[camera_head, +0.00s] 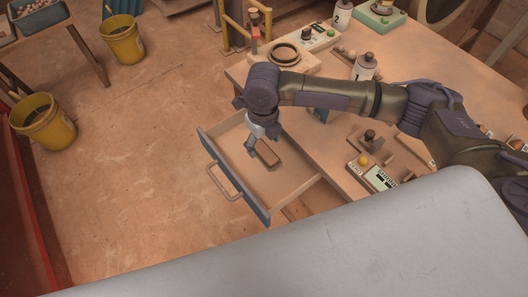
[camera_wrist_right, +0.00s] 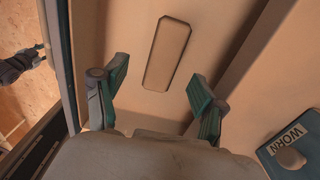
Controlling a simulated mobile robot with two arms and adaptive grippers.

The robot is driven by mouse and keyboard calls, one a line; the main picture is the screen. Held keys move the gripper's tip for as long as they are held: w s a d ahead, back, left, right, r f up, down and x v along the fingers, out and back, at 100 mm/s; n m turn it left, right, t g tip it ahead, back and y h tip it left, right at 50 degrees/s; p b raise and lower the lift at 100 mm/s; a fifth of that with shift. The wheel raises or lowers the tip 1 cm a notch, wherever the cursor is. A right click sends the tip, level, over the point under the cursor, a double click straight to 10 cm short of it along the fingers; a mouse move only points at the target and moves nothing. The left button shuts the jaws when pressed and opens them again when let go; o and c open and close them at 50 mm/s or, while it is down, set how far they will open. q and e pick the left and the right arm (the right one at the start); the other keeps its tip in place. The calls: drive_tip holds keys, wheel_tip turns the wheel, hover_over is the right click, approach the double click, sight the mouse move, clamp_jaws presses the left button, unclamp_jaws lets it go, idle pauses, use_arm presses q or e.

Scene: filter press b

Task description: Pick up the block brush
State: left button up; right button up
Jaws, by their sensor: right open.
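The block brush (camera_head: 268,153) is an oblong brown wooden block lying in the open drawer (camera_head: 300,188). In the right wrist view the brush (camera_wrist_right: 167,54) lies on the pale drawer floor, beyond and between my spread fingertips. My right gripper (camera_head: 254,146) points down into the drawer, beside the brush. In the right wrist view my right gripper (camera_wrist_right: 161,80) is open, with nothing between its green-padded fingers. The brush's underside is hidden. My left gripper is not in view in the head camera.
The drawer's blue-grey front bears a metal handle (camera_head: 222,182). The workbench (camera_head: 325,150) carries bottles, a ring fixture (camera_head: 285,54) and small blocks. Yellow buckets (camera_head: 124,42) stand on the floor.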

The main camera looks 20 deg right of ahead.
sight(265, 152)
drive_tip(key=shift+f, duration=0.75)
drive_tip(key=f, duration=0.4)
drive_tip(key=shift+d+f, duration=0.2)
drive_tip(key=shift+d, duration=0.05)
drive_tip(key=shift+f, duration=0.25)
drive_tip(key=shift+c, duration=0.2)
drive_tip(key=c, duration=1.3)
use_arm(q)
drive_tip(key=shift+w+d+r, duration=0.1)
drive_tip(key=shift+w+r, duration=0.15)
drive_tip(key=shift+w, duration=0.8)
use_arm(e)
drive_tip(key=shift+o, duration=0.2)
drive_tip(key=shift+r, duration=5)
